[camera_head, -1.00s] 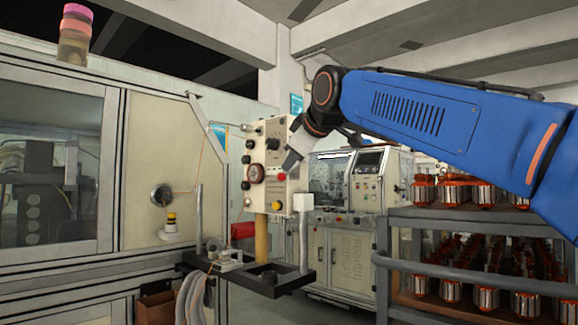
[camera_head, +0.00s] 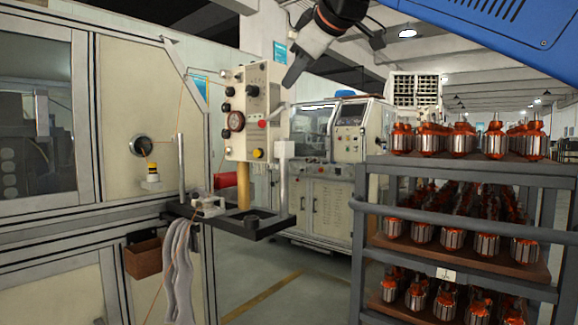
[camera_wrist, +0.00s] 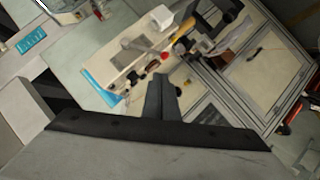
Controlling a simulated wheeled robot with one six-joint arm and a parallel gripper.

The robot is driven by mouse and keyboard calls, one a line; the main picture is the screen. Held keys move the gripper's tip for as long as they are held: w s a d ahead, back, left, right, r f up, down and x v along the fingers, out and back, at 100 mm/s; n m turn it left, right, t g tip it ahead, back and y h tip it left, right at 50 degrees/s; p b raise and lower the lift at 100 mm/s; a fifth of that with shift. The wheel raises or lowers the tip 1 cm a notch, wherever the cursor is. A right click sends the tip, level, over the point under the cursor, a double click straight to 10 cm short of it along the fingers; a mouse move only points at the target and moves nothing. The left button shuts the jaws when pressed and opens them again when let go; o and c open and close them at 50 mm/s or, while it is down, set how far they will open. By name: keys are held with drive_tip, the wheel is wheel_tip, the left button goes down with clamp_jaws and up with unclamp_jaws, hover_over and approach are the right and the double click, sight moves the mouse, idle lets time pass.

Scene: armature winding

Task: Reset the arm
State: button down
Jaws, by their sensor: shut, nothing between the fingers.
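My gripper (camera_head: 292,77) hangs from my raised blue arm at the top of the head view, with its tip pointing down and left. In the wrist view my gripper (camera_wrist: 161,88) shows two dark fingers pressed together, with nothing held. The control panel, with its red button, shows tilted beyond the fingers in the wrist view (camera_wrist: 135,55).
A rack (camera_head: 460,163) with several copper-wound armatures fills the right. The winding machine (camera_head: 120,110) stands at left, with a dark tray (camera_head: 262,231) in front of the panel and a cloth (camera_head: 180,270) below. Another machine (camera_head: 325,200) stands behind. Open floor shows between them.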

drive_tip(key=s+d+f+m+g+h, duration=0.1)
drive_tip(key=s+d+f+m, duration=0.1)
drive_tip(key=d+f, duration=0.55)
drive_tip(key=s+d+f+m+g+h, duration=0.1)
drive_tip(key=s+d+f+m+h, duration=0.2)
drive_tip(key=f, duration=0.8)
drive_tip(key=s+d+f+m+g, duration=0.1)
drive_tip(key=d+f+m, duration=0.1)
drive_tip(key=d+f, duration=0.6)
drive_tip(key=s+d+f+m+g, duration=0.1)
drive_tip(key=s+d+f+m, duration=0.1)
drive_tip(key=s+f, duration=0.4)
drive_tip(key=s+d+f+m+g+h, duration=0.1)
drive_tip(key=s+d+f+m, duration=0.2)
drive_tip(key=f, duration=1.4)
drive_tip(key=s+d+f+m+g+h, duration=0.1)
drive_tip(key=s+d+f, duration=0.4)
drive_tip(key=s+f, duration=0.5)
wheel_tip(320, 180, down, 2)
drive_tip(key=shift+f+m+g, duration=0.1)
drive_tip(key=shift+m+g, duration=0.2)
drive_tip(key=shift+m, duration=0.5)
